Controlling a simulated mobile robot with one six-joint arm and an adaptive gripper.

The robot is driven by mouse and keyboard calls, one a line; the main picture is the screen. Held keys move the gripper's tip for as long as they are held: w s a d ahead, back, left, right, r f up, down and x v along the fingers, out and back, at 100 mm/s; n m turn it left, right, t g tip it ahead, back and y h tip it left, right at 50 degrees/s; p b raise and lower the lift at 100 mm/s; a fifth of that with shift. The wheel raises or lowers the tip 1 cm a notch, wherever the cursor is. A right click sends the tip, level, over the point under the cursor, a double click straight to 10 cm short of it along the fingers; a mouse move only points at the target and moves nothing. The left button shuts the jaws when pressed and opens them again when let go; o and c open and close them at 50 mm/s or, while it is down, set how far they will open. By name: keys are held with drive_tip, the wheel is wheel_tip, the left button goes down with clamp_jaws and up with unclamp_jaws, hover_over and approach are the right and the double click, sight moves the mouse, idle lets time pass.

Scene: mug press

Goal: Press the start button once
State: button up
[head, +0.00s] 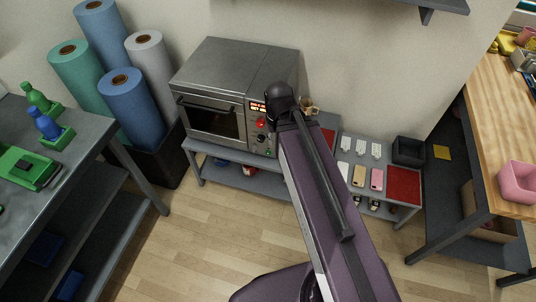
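A grey oven (235,85) stands on a low metal shelf at the back centre, its glass door facing front and closed. On the right of its front is a control panel with a lit red display (257,106). I cannot read which one is marked start. My arm reaches up from the bottom to just right of the panel and hides part of it. My gripper's fingers do not show. A small tan object (309,107), too covered to identify, sits behind the arm's dark end.
The low shelf (240,182) continues right with phones, white items, a black bin (408,150) and a red mat (403,185). Coloured rolls (132,105) stand left of the oven. A grey workbench is at left, a wooden table at right. A wall shelf hangs above. The front floor is clear.

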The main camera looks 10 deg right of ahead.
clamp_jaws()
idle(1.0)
